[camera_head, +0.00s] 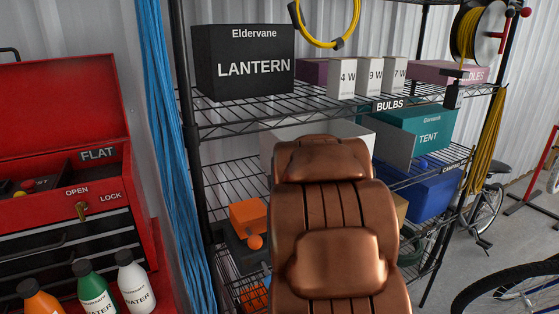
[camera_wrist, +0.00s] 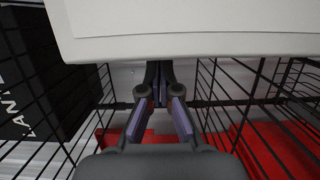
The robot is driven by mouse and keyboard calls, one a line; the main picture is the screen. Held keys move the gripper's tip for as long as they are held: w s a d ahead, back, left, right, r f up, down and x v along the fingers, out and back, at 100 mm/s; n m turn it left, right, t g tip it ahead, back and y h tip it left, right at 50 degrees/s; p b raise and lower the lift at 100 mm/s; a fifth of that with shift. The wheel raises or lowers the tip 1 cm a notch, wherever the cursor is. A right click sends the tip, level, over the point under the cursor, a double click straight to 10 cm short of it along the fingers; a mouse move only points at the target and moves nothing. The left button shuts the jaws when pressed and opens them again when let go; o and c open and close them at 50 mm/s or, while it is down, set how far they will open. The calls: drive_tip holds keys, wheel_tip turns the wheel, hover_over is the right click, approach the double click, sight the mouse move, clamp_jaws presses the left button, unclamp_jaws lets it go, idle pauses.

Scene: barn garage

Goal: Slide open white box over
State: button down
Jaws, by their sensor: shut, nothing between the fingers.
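A white box (camera_head: 345,128) stands on the middle wire shelf in the head view. My copper-coloured arm hides most of its front, and a grey-white panel (camera_head: 396,146) shows at its right. In the wrist view, a large pale surface that looks like the white box (camera_wrist: 190,30) fills the top of the picture. My gripper (camera_wrist: 158,68) is shut and empty, with its fingertips at the lower edge of that surface. I cannot tell whether they touch it. My gripper is hidden behind my arm in the head view.
A black lantern box (camera_head: 243,65) and small bulb boxes (camera_head: 368,77) stand on the shelf above. A teal tent box (camera_head: 425,130) and blue bin (camera_head: 430,190) are at right, an orange item (camera_head: 248,215) at left. Black wire shelving (camera_wrist: 205,95) surrounds my gripper closely.

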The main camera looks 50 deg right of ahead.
drive_tip(key=shift+p+x, duration=1.05)
drive_tip(key=shift+x, duration=1.65)
drive_tip(key=shift+d+f+b, duration=0.15)
drive_tip(key=shift+d+b, duration=0.15)
drive_tip(key=shift+b, duration=0.1)
drive_tip(key=s+d+b, duration=0.4)
drive_tip(key=d+b, duration=0.1)
drive_tip(key=d, duration=0.7)
drive_tip(key=shift+s+r, duration=0.2)
drive_tip(key=shift+s, duration=0.05)
